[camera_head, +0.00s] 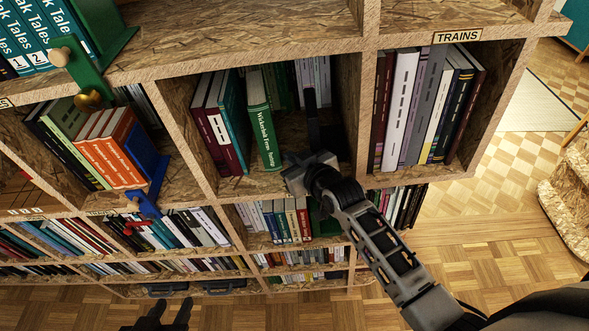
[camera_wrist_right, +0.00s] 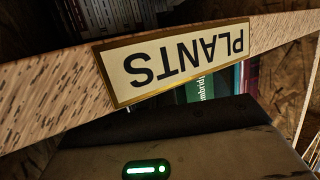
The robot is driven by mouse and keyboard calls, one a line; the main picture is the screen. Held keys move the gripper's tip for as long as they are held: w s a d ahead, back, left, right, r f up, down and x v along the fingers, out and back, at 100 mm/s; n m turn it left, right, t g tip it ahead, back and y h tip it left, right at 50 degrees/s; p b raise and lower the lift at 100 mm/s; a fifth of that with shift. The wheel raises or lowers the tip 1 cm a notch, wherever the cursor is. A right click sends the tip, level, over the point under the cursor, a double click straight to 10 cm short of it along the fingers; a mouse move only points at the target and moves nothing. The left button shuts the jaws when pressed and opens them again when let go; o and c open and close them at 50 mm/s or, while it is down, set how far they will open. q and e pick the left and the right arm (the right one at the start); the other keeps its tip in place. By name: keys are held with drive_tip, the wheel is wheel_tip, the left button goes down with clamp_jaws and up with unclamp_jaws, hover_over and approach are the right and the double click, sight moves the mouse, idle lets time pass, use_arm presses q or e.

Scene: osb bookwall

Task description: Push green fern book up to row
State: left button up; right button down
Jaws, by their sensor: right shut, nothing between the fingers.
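The green fern book (camera_head: 264,138) stands in the upper middle compartment in the head view, its lettered spine facing out. A narrow gap lies between it and the teal book (camera_head: 233,122) at the right end of the row on its left. My right gripper (camera_head: 312,98) is shut and empty. Its dark fingers reach into the compartment to the right of the green book, apart from it as far as I can tell. My left gripper (camera_head: 172,304) is low at the bottom left, away from the shelves, with its fingers apart. In the right wrist view, a green spine (camera_wrist_right: 200,88) shows partly; which book it is I cannot tell.
A PLANTS label (camera_wrist_right: 172,60) on a shelf edge crosses the right wrist view, upside down. The upright divider (camera_head: 367,100) bounds the compartment on the right, with the TRAINS books beyond. More books stand at the back of the compartment. Bare shelf floor shows right of the green book.

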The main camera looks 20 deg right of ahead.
sight(276, 165)
drive_tip(key=shift+w+a, duration=0.1)
drive_tip(key=shift+a, duration=0.05)
idle(0.3)
drive_tip(key=shift+w+a+f, duration=0.1)
drive_tip(key=shift+a, duration=0.65)
drive_tip(key=shift+w+a+f, duration=0.1)
drive_tip(key=shift+w+a, duration=0.05)
drive_tip(key=shift+a, duration=0.6)
drive_tip(key=shift+a, duration=0.1)
drive_tip(key=shift+a+f, duration=0.1)
drive_tip(key=shift+a, duration=0.3)
